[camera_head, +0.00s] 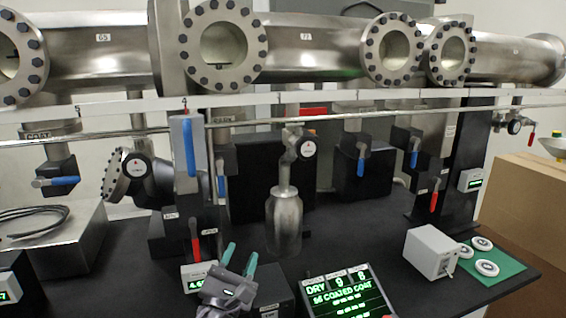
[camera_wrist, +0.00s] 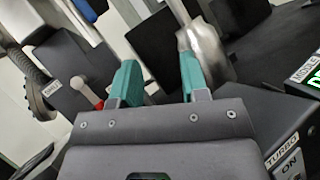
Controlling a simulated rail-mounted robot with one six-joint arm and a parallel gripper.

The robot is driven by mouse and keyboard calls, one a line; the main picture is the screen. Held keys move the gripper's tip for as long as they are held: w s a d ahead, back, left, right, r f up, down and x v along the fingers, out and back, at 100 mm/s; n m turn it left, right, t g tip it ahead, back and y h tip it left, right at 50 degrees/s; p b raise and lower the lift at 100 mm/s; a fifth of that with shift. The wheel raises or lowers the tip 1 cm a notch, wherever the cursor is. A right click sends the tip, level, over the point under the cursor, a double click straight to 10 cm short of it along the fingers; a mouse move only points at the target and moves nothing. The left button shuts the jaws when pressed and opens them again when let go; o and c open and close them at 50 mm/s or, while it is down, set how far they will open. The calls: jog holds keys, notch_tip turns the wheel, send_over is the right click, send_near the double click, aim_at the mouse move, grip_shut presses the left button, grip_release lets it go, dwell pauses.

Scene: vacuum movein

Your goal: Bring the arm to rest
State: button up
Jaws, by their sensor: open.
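My gripper (camera_head: 239,262) is low at the front of the black bench, with two green fingers pointing away from the camera. In the wrist view its fingers (camera_wrist: 157,82) stand apart with nothing between them. A metal flask (camera_head: 284,222) hangs from the vacuum line beyond and to the right of the gripper. In the wrist view the flask (camera_wrist: 207,50) shows just behind the right finger; I cannot tell the gap. A red-handled valve (camera_head: 196,250) is left of the gripper.
A green-text display (camera_head: 345,296) stands right of my gripper. A "TURBO" switch box (camera_wrist: 288,155) is close on the right in the wrist view. A white box (camera_head: 431,252) and a green mat (camera_head: 497,272) with white discs lie at right. Blue-handled valves (camera_head: 189,148) hang above. The bench between flask and white box is clear.

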jog(key=w+d+r+m+g+h+p, duration=0.1)
jog(key=d+r+m+g+p, duration=0.1)
jog(key=d+m+g+p, duration=0.85)
jog(key=w+d+r+m+g+h+p, duration=0.1)
jog(key=d+m+g+p, duration=0.6)
jog(key=d, duration=0.6)
jog(key=s+d+r+m+g+y+p, duration=0.2)
jog(key=s+m+g+y+p, duration=0.2)
jog(key=s+m+y+p, duration=0.2)
jog(key=m+y+p, duration=0.2)
jog(key=m+p, duration=0.1)
jog(key=p, duration=0.1)
jog(key=shift+r+g+y+p, duration=0.25)
jog(key=shift+g+y+p, duration=0.05)
jog(key=shift+g+y, duration=0.1)
